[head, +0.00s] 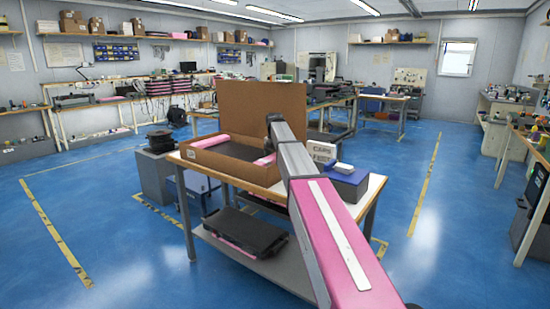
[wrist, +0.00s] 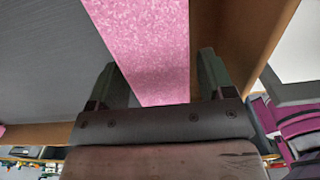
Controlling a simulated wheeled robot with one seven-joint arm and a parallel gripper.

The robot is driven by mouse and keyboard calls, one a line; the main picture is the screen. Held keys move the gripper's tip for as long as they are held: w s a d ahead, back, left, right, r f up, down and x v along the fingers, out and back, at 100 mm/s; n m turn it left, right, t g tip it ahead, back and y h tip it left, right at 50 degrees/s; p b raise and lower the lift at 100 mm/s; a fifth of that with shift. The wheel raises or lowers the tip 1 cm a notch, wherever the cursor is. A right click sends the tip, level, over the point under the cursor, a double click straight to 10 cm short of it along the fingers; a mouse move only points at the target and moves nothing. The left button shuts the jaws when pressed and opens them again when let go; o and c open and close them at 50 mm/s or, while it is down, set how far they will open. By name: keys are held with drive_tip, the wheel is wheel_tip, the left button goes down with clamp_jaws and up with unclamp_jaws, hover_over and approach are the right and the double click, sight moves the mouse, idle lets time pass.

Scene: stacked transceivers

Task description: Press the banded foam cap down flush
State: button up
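In the wrist view, my gripper (wrist: 165,80) is open. One finger is on each side of a speckled pink foam cap (wrist: 145,45), with no clear grip on it. The foam cap runs between a dark grey flat surface (wrist: 50,60) and a brown cardboard wall (wrist: 222,40). In the head view, an open cardboard box (head: 232,171) stands on the workbench. A pink foam piece shows at its left (head: 210,141) and another at its right (head: 265,160), beside my arm. I cannot make out a band on either. My arm hides the box's right side and my fingers.
The box's lid (head: 262,107) stands upright at the back. Right of my arm are a bin labelled CAPS (head: 322,152) and a blue box (head: 345,181) with a white item on top. A dark case (head: 244,229) lies on the workbench's lower shelf. Blue floor around the workbench is mostly clear.

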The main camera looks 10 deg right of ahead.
drive_tip(key=shift+o, duration=0.7)
drive_tip(key=shift+r, duration=0.15)
drive_tip(key=shift+r, duration=4.4)
